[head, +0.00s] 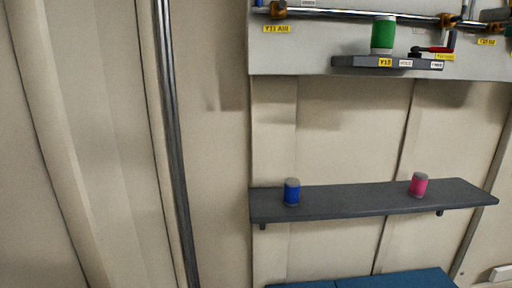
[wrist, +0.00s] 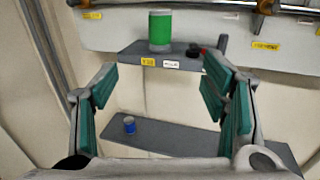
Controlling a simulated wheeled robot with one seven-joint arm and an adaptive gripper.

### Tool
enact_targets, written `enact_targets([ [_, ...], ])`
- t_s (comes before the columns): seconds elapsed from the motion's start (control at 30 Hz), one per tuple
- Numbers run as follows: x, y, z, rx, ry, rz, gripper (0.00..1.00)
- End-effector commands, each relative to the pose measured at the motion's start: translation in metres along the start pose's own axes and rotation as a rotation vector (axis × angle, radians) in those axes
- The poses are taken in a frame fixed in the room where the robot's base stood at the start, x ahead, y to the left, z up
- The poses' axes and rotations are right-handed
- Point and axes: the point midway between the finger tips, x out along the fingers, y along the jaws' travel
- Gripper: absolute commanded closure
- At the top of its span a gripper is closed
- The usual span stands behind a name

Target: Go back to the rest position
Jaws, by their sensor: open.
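My gripper (wrist: 162,100) shows in the wrist view with its two teal-padded fingers spread wide apart and nothing between them. It points toward a small grey ledge (wrist: 185,60) and a lower dark shelf (wrist: 170,139). It is not in the head view. A green cylinder (head: 383,35) stands upright on the small ledge; it also shows in the wrist view (wrist: 160,32), beyond the fingers and apart from them.
A blue cylinder (head: 292,192) and a pink cylinder (head: 419,185) stand on the lower shelf (head: 350,199). A red-handled part (head: 434,49) sits beside the green cylinder. A metal pipe (head: 365,14) runs along the panel above. A vertical pole (head: 172,130) stands at the left.

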Motion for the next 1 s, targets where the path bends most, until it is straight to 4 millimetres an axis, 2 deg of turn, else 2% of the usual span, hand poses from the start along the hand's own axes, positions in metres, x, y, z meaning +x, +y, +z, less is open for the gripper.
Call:
enact_targets([
  [0.37, 0.022, 0.040, -0.034, -0.142, 0.120, 0.066, 0.33],
  [0.57, 0.035, 0.078, -0.068, -0.296, 0.228, 0.145, 0.33],
  [0.67, 0.039, 0.104, -0.091, -0.410, 0.296, 0.207, 0.33],
  [0.77, 0.041, 0.138, -0.121, -0.571, 0.375, 0.300, 0.33],
  [0.83, 0.037, 0.167, -0.149, -0.730, 0.438, 0.395, 0.33],
  [0.9, 0.027, 0.199, -0.182, -0.939, 0.500, 0.524, 0.33],
  [1.0, 0.004, 0.236, -0.228, -1.274, 0.559, 0.732, 0.33],
])
